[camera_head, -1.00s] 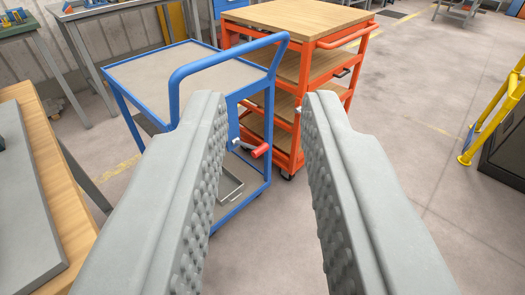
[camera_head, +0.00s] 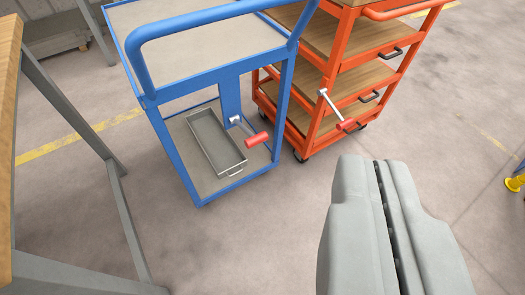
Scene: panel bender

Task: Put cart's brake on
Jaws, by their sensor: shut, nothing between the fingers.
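A blue cart (camera_head: 282,105) stands at the upper middle. The carts' far sides are hidden.
A grey tray (camera_head: 216,140) lies on the blue cart's lower shelf. A wooden-topped bench with grey legs (camera_head: 95,130) fills the left edge. Open concrete floor (camera_head: 240,240) lies in front of the carts. A yellow post foot (camera_head: 515,183) shows at far right.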

